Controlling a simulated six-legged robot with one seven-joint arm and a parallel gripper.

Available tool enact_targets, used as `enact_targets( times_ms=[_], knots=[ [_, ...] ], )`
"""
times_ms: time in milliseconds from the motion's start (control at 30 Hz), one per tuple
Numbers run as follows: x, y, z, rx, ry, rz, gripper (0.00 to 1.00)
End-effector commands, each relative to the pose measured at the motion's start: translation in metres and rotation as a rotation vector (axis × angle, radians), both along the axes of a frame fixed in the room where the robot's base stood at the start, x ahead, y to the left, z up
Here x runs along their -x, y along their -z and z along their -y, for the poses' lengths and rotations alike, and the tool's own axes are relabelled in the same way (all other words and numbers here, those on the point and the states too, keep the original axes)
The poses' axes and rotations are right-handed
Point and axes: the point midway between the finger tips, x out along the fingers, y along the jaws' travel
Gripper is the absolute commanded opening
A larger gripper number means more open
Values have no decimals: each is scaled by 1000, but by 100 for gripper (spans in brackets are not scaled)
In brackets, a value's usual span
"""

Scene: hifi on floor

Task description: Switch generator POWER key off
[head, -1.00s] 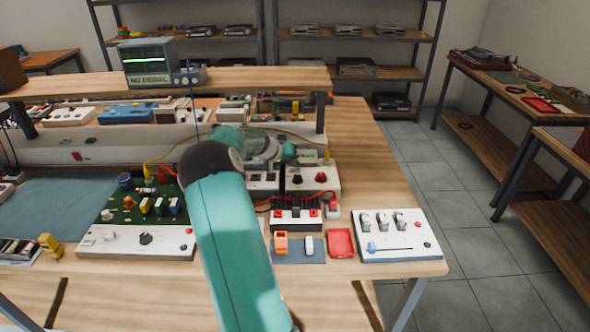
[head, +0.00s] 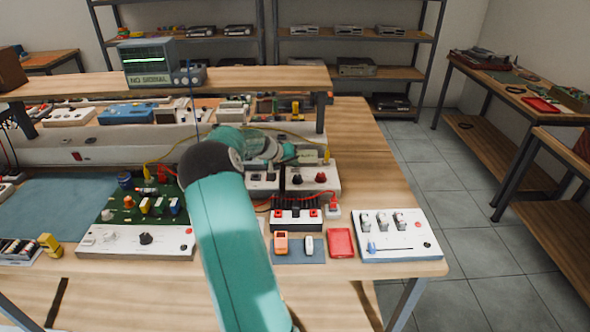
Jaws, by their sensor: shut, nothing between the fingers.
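My teal arm reaches over the bench, and its far end with my gripper (head: 288,153) is above the white boxes behind the elbow. The gripper is shut and empty; its fingertips are small and hard to make out. Just below and right of it is a white box with two dark knobs (head: 309,179). Another white box (head: 262,181) stands to its left, partly hidden by my arm. I cannot tell which unit is the generator, and no POWER label or key position is readable. No contact between the gripper and a switch can be made out.
A white panel with several levers (head: 397,235) lies at the bench's right front. An oscilloscope (head: 148,63) stands on the raised shelf (head: 255,79). Bare bench top is at the right rear.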

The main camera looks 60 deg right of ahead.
Motion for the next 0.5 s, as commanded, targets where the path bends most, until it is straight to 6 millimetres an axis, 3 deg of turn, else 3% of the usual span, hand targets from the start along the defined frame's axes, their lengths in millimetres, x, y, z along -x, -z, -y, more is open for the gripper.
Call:
enact_targets(
  times_ms=[500],
  knots=[
    [0,8,0,0,0,0,0]
  ],
)
